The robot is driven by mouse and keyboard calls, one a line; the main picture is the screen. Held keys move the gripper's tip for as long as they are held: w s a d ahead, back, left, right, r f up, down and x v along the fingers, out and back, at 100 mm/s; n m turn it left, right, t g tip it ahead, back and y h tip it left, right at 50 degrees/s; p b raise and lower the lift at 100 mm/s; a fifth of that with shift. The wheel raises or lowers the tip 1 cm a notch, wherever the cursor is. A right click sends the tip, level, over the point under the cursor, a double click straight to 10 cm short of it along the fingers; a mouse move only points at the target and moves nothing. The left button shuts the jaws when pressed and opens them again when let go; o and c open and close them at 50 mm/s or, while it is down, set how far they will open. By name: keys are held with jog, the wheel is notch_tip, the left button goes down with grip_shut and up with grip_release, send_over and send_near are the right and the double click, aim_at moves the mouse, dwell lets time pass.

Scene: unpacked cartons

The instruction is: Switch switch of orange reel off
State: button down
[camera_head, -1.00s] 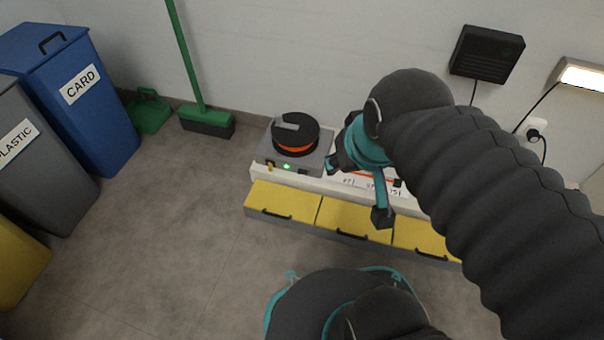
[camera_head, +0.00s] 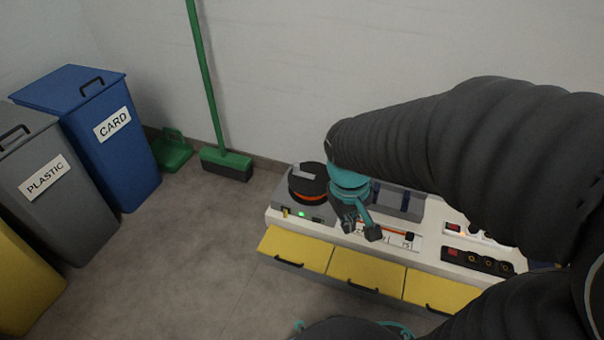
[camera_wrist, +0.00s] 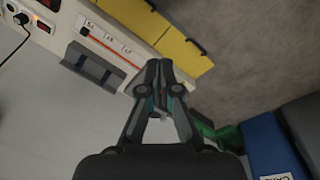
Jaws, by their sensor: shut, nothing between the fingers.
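The orange reel (camera_head: 308,186) is a black drum with an orange band on a grey base, at the left end of the white bench. On the base's front edge are a lit green lamp (camera_head: 301,213), a small yellow part (camera_head: 285,213) and a small dark part (camera_head: 318,219); I cannot tell which is the switch. My gripper (camera_head: 361,233) is just right of the reel, over the bench, apart from the reel's front controls. It shows shut and empty in the wrist view (camera_wrist: 161,66). My arm hides the drum's right edge; the reel is not visible in the wrist view.
Yellow drawers (camera_head: 365,277) line the bench's front. A black socket strip (camera_head: 478,259) lies to the right. A grey holder (camera_head: 402,203) stands behind my gripper. A green broom (camera_head: 226,160) and blue bin (camera_head: 105,150) stand left. The floor in front is clear.

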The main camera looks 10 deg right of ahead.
jog(key=w+d+f+n+h+p, duration=0.1)
jog(key=w+f+n+p, duration=0.1)
jog(key=w+f+n, duration=0.55)
jog(key=w+f+n+h+p, duration=0.15)
jog(key=w+f+n, duration=0.25)
jog(key=f+n, duration=0.55)
jog(key=w+a+f+n+t+y, duration=0.2)
jog(key=w+a+f+n, duration=0.3)
jog(key=n, duration=0.7)
jog(key=shift+w+a+f+y, duration=0.25)
jog(key=shift+w+f+y, duration=0.1)
jog(key=shift+w+f, duration=0.6)
jog(key=shift+w+r, duration=0.15)
